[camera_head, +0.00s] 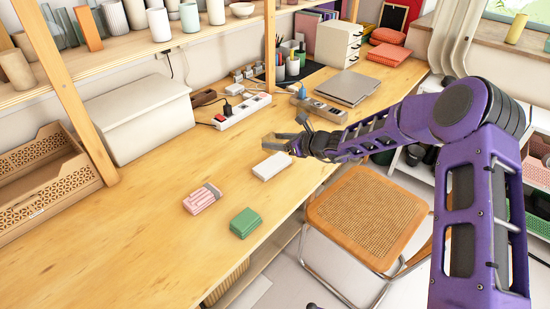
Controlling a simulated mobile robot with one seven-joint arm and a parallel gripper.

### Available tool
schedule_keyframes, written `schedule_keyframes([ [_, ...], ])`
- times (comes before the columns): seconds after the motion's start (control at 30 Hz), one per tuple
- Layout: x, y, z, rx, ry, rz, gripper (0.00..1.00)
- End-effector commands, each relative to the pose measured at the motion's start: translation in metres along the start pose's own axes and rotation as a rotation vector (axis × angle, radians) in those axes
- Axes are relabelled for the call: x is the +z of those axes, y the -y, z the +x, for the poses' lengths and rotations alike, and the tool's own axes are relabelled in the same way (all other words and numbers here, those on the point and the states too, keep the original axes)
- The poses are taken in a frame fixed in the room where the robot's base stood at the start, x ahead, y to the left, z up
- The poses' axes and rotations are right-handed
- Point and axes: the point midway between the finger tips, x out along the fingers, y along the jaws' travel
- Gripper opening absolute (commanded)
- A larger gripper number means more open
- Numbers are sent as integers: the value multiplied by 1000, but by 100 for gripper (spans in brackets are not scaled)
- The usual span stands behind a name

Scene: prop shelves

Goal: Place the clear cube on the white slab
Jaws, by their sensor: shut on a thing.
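The white slab (271,166) lies flat on the wooden table, near its front edge. My gripper (272,143) is above the table, just behind and over the slab in the picture. It is shut on a small see-through thing that looks like the clear cube (269,145). The cube's outline is faint against the wood, and the fingers partly cover it. I cannot tell the exact height of the cube above the slab.
A pink striped block (202,199) and a green block (245,222) lie left of the slab. Behind are a power strip (243,111), a white box (140,120) and a laptop (348,88). A cane-seat chair (368,215) stands at the front edge.

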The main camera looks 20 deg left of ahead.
Motion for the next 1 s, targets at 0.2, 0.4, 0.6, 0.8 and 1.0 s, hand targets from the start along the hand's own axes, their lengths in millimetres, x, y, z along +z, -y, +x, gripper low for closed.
schedule_keyframes([
  [0.2, -18, 0, 9, 0, 4, -1, 0],
  [0.4, -43, 0, 19, 1, 3, 2, 0],
  [0.6, -50, 1, 22, -1, 5, -3, 0],
  [0.8, -53, 0, 23, 0, 4, -2, 0],
  [1.0, -54, 0, 23, 0, 2, -1, 86],
])
